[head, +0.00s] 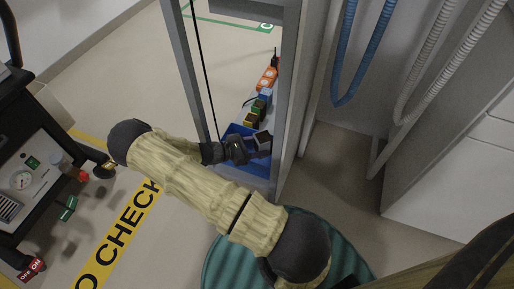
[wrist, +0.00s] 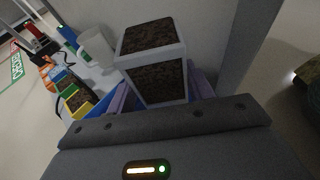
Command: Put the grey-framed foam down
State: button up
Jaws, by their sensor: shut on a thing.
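The grey-framed foam is a block with dark brown speckled faces and a pale grey frame; it shows in the wrist view (wrist: 155,62) and in the head view (head: 263,136). My gripper (head: 250,146) is shut on it, and the block stands out in front of the jaws. In the wrist view the jaws are largely hidden behind the dark gripper housing and the block. The block is over or in a blue tray (head: 233,130) inside the grey-framed opening. Whether its underside touches anything is hidden.
A row of coloured-framed blocks, including a yellow-framed one (wrist: 76,101) and an orange one (head: 268,77), runs back from the tray. A white object (wrist: 97,47) stands beside the block. Grey posts (head: 290,95) flank the opening. A black cart (head: 35,165) stands left.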

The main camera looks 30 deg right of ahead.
jog(key=shift+f, duration=0.55)
jog(key=o, duration=1.1)
jog(key=shift+c, duration=0.2)
jog(key=shift+r, duration=0.1)
jog(key=shift+r, duration=0.3)
jog(key=p+v, duration=0.5)
jog(key=v, duration=0.7)
jog(key=shift+r+p, duration=0.2)
jog(key=shift+p, duration=0.15)
